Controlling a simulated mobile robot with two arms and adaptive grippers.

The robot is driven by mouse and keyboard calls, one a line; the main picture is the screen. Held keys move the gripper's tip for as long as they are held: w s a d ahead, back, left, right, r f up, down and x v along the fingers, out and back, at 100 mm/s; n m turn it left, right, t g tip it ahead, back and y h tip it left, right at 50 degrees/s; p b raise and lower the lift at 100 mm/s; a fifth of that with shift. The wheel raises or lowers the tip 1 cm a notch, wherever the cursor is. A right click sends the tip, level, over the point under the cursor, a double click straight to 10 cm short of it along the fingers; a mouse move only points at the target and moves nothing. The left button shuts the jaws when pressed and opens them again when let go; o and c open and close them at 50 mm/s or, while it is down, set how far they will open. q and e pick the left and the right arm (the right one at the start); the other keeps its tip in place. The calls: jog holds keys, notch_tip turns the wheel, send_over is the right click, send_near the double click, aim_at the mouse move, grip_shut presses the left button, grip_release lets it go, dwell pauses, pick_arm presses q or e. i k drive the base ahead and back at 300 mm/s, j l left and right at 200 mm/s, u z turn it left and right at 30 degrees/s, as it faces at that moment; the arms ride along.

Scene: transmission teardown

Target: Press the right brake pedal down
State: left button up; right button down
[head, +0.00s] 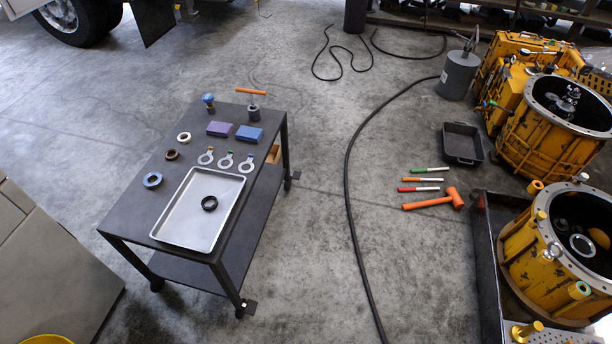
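A dark wheeled cart (135,215) stands left of the middle in the head view. A small grey pedal-like tab (250,307) sticks out beside its near caster. Another small tab (296,175) shows by its far right caster. Both are small, and I cannot tell whether either is up or down, or which one is the right brake pedal. Neither of my grippers is in view.
On the cart lie a metal tray (172,237) with a black ring, blue and purple blocks, rings and tags. A black hose (349,195) crosses the floor right of the cart. An orange hammer (432,202) and yellow housings (520,255) are farther right. Floor between cart and hose is clear.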

aim_at(296, 175)
jog(key=i+l+u, duration=0.3)
jog(key=i+l, duration=0.45)
jog(key=i, duration=0.2)
jog(key=i+l+u, duration=0.35)
jog(key=i+l, duration=0.5)
jog(key=l, duration=0.1)
